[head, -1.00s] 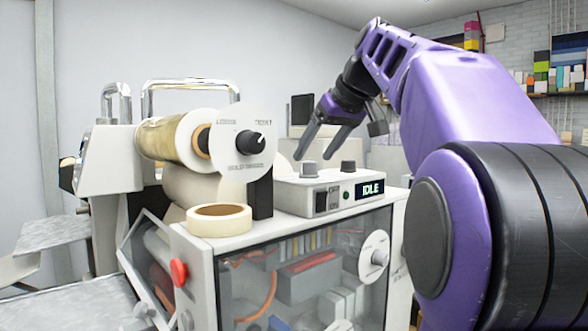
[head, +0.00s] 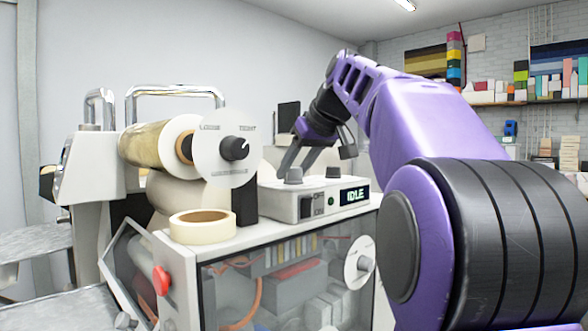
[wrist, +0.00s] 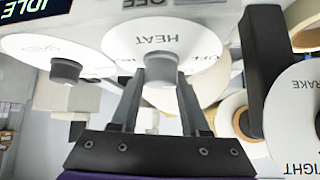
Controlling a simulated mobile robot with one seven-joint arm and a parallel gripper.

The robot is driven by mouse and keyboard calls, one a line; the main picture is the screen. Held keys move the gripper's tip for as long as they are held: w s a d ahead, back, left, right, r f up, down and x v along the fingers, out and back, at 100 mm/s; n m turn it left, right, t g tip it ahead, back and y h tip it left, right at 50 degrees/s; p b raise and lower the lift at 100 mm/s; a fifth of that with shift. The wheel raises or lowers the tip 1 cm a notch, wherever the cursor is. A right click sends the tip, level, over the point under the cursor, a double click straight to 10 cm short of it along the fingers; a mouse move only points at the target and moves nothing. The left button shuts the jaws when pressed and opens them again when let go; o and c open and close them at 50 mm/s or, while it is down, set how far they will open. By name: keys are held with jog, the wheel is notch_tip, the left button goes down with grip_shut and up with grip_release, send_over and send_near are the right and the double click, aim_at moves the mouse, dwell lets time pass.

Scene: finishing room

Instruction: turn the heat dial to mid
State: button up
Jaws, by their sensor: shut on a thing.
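The heat dial is a grey knob on a white disc marked HEAT (wrist: 125,42) in the wrist view. In the head view it is the left knob (head: 293,175) on top of the pale control box (head: 275,203). My gripper (wrist: 162,73) is shut on this knob, with a dark finger on either side of it. In the head view my gripper (head: 298,160) reaches down to the knob from behind. Part of the word OFF shows on the disc's right side in the wrist view. The knob's pointer is hidden, so its setting cannot be read.
A second knob (head: 333,172) stands close beside, on its own disc (wrist: 35,48). The box display (head: 354,195) reads IDLE. A roll with a round dial plate (head: 222,160) stands left of the box. A tape roll (head: 202,226) lies in front.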

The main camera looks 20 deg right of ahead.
grip_shut()
jog(key=shift+a+m, duration=0.1)
jog(key=shift+m, duration=0.2)
jog(key=m+h+p, duration=0.2)
jog(key=m+h, duration=0.1)
jog(key=shift+a+r, duration=0.1)
jog(key=shift+r, duration=0.05)
jog(key=shift+m+g+h+p, duration=0.3)
jog(key=shift+m+h+p, duration=0.95)
jog(key=shift+m, duration=0.75)
jog(key=shift+h, duration=0.25)
jog(key=o, duration=1.1)
grip_release()
